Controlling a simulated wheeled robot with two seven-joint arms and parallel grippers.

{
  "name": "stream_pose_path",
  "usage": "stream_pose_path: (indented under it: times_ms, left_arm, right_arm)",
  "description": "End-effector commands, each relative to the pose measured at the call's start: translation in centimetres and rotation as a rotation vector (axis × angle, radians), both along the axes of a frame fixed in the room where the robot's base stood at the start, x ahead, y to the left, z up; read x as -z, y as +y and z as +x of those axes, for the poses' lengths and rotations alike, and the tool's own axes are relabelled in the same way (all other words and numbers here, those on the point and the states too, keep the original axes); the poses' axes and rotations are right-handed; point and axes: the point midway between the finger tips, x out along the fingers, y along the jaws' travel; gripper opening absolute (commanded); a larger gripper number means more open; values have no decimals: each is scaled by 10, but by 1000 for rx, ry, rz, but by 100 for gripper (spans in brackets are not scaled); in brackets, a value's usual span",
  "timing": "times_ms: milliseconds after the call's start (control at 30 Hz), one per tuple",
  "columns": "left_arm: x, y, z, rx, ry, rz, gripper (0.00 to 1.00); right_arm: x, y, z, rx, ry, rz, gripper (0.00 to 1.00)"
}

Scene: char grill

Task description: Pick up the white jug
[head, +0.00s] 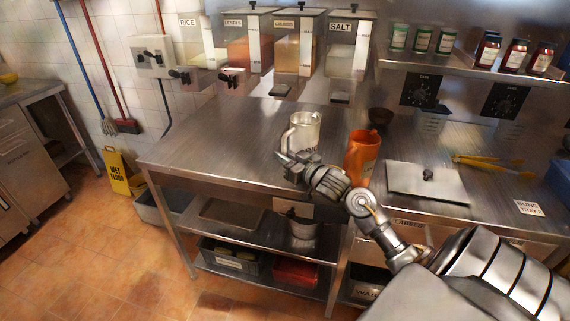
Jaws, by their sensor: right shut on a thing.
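The white jug (306,130) is upright over the steel counter, with its handle to the left. My right gripper (286,158) reaches in from the right and is shut on the jug low down. The gripper covers the jug's base, so I cannot tell whether it touches the counter. The fingers' exact contact is too small to make out. My left gripper is out of view.
An orange jug (361,156) stands close to the right, beside my right forearm. A dark bowl (381,116) is behind it. Labelled dispensers (296,45) hang at the back. A steel lid (428,182) and yellow tongs (487,161) lie right. The counter's left part (215,145) is clear.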

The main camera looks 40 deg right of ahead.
Motion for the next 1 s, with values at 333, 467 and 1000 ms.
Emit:
stream_pose_path:
  times_ms: [333,467,1000]
  left_arm:
    - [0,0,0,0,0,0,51]
    - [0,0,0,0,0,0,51]
    - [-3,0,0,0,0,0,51]
  right_arm:
    - [-68,48,-45,-4,-8,-4,0]
    - [-81,68,-65,-3,-8,-3,0]
    - [-100,102,-97,-2,-4,-1,0]
